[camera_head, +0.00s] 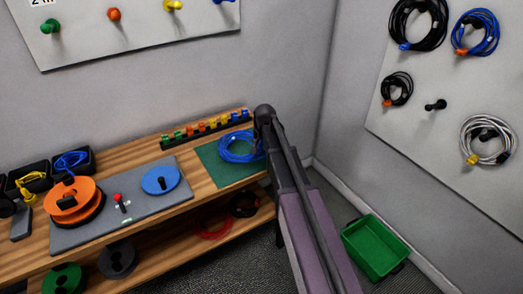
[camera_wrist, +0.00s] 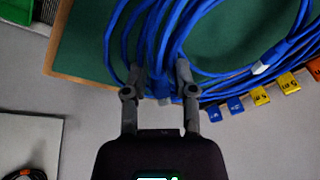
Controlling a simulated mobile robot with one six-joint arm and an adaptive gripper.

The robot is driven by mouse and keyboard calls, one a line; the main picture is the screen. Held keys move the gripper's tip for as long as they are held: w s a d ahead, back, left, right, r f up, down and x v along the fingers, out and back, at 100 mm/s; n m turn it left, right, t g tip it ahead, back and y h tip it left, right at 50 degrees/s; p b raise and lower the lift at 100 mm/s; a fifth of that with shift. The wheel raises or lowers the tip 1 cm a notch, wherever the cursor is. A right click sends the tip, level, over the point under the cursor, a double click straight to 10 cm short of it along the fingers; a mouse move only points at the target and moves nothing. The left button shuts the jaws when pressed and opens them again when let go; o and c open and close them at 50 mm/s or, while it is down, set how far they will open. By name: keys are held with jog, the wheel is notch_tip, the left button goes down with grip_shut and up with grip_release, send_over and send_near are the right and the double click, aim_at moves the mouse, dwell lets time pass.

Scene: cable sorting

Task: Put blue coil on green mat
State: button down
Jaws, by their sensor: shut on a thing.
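The blue coil (camera_head: 238,147) is a loop of blue cable over the green mat (camera_head: 214,173) at the right part of the wooden workbench. In the wrist view the blue coil (camera_wrist: 215,74) fills the upper middle, with the green mat (camera_wrist: 90,42) behind it. My gripper (camera_wrist: 157,75) is shut on a bundle of the coil's strands at its near edge. In the head view my arm hides the coil's right side and my fingertips. I cannot tell whether the coil touches the mat.
A row of colored tags (camera_head: 206,127) stands behind the mat. A grey mat (camera_head: 142,210) to the left holds an orange reel (camera_head: 75,199) and a blue disc (camera_head: 160,180). A green crate (camera_head: 376,247) sits on the floor at right. Pegboards with pegs and coils hang on the walls.

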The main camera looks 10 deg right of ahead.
jog(key=shift+w, duration=0.3)
jog(key=shift+w+d+f+b, duration=0.1)
jog(key=shift+w+f+b, duration=0.3)
jog(key=shift+f+b, duration=0.1)
notch_tip(320, 180, down, 3)
jog(key=b, duration=0.2)
jog(key=shift+r+b, duration=0.15)
jog(key=shift+b, duration=0.2)
jog(key=shift+c, duration=2.1)
grip_release()
jog(key=shift+r, duration=0.1)
